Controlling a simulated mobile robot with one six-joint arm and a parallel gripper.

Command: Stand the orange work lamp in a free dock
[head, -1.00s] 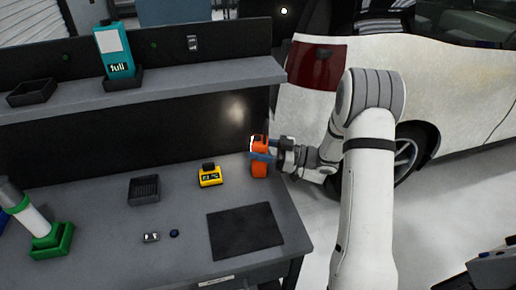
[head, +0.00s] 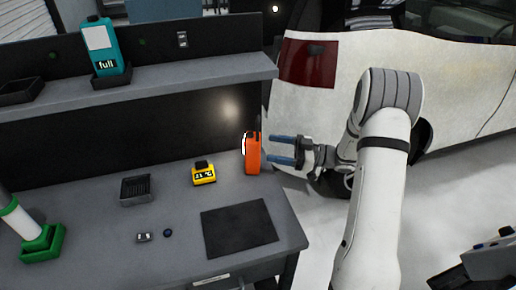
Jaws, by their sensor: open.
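The orange work lamp (head: 253,154) stands upright on the grey bench, near its right end and close to the back panel. My gripper (head: 281,150) is open and empty, just right of the lamp, with its blue fingers pointing at it and a small gap between. A dark, empty tray-like dock (head: 136,191) sits on the bench left of the yellow device. Another empty dark dock (head: 20,93) is on the shelf at the left. A third dock (head: 111,81) on the shelf holds a teal bottle (head: 104,47) marked "full".
A yellow device (head: 204,175) stands between the bench dock and the lamp. A black mat (head: 239,228) lies at the front right. A small grey item (head: 144,238) and a dark blue round piece (head: 168,233) lie left of it. A green-based white cylinder (head: 40,243) is far left. The shelf (head: 180,82) overhangs the back.

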